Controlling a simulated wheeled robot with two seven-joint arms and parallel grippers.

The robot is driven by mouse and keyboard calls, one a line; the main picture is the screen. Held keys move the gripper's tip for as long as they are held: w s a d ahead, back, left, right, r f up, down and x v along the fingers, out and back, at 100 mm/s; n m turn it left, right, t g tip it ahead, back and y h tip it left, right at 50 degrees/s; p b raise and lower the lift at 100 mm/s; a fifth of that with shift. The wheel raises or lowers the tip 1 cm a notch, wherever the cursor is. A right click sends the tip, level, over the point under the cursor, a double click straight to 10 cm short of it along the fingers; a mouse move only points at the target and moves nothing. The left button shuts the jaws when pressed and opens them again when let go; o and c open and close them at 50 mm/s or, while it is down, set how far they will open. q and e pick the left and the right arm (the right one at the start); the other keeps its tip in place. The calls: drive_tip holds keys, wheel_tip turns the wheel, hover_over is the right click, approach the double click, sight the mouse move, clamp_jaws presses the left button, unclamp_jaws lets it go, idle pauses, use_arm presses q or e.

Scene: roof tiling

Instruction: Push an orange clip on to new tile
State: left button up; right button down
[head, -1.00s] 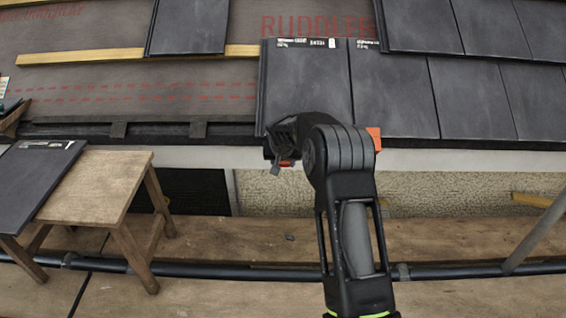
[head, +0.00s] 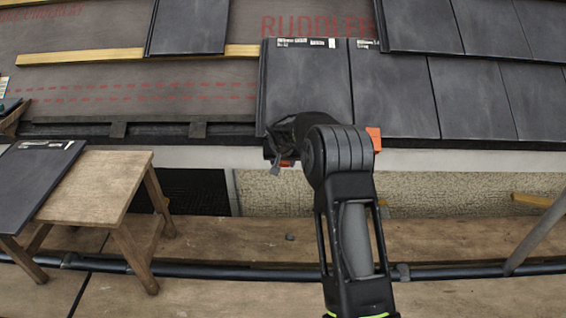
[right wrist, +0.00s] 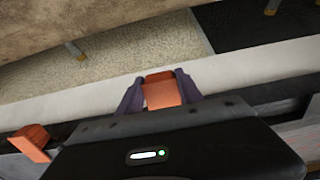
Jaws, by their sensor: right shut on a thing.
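The new tile (head: 305,75) is a dark grey slab with a white label strip, at the left end of the lower laid row. My right gripper (head: 280,160) is at its bottom edge, partly hidden behind my own wrist. It is shut on an orange clip (right wrist: 162,90), held between its two dark fingers in the right wrist view. Only a sliver of this clip (head: 286,163) shows in the head view. I cannot tell whether it is seated on the tile. A second orange clip (head: 374,139) sits at the eaves to the right. My left gripper is out of view.
A wooden stool (head: 105,185) at the left bears a spare dark tile (head: 38,180). A wooden batten (head: 90,60) crosses the bare underlay. More laid tiles (head: 465,95) lie to the right. A pole runs along the plank platform (head: 460,240) below the eaves.

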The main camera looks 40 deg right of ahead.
drive_tip(key=shift+w+d+r+p, duration=0.75)
drive_tip(key=shift+w+p, duration=0.15)
drive_tip(key=shift+w, duration=0.05)
idle(1.0)
drive_tip(key=shift+w+d+r, duration=0.1)
drive_tip(key=shift+w+r, duration=0.05)
drive_tip(key=shift+w+d+r+p, duration=0.4)
drive_tip(key=shift+w+r+p, duration=0.05)
drive_tip(key=shift+w+p, duration=0.15)
idle(1.3)
drive_tip(key=c, duration=0.7)
unclamp_jaws()
drive_tip(key=shift+f, duration=0.1)
drive_tip(key=shift+s, duration=0.1)
drive_tip(key=shift+p+v, duration=1.1)
drive_tip(key=shift+v, duration=2.4)
